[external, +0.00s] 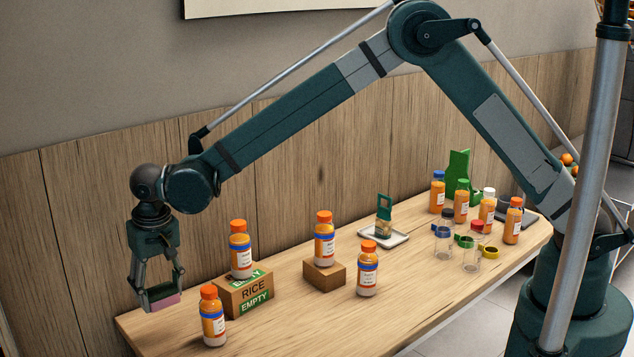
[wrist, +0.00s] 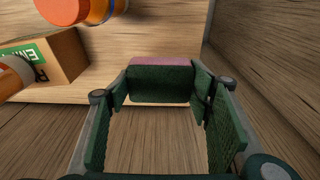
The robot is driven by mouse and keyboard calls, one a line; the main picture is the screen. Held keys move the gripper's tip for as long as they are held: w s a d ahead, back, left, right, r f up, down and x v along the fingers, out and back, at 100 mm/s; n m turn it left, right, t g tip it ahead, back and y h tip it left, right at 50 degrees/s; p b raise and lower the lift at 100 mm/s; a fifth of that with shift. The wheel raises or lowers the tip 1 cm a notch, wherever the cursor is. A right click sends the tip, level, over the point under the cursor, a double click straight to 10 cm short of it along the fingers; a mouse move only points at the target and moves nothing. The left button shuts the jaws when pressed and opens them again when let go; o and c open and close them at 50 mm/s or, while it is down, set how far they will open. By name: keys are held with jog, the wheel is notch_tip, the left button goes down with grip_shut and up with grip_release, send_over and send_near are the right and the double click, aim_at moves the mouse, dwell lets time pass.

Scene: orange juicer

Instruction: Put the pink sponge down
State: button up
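The pink sponge (external: 163,303) is at the left end of the wooden table (external: 290,330) in the external view. In the wrist view the sponge (wrist: 161,62) shows a pink edge and a dark green face spanning the gap between the fingertips. My gripper (external: 160,293) points down with its fingers at the two ends of the sponge. In the wrist view my gripper (wrist: 160,85) is shut on it, with the fingers well apart. I cannot tell whether the sponge touches the tabletop.
A rice box (external: 245,297) carries an orange-capped bottle (external: 240,250). Another such bottle (external: 212,315) stands close to the right of my gripper. A small brown block (external: 323,276) carries a bottle. A wood-panelled wall (external: 75,220) runs behind the table. Several bottles and jars crowd the right end.

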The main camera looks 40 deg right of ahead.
jog(key=shift+f, duration=0.15)
send_over(167, 334)
jog(key=shift+s+f+b, duration=0.2)
jog(key=shift+f+b, duration=0.25)
jog(key=shift+f, duration=2.55)
jog(key=shift+f+b, duration=0.3)
jog(key=shift+f, duration=1.6)
jog(key=shift+f, duration=0.15)
jog(key=o, duration=0.6)
jog(key=r, duration=0.4)
jog(key=s+r+p, duration=0.1)
jog(key=r, duration=0.7)
jog(key=shift+s+r+p, duration=0.15)
jog(key=shift+s+p, duration=0.05)
jog(key=shift+p, duration=0.1)
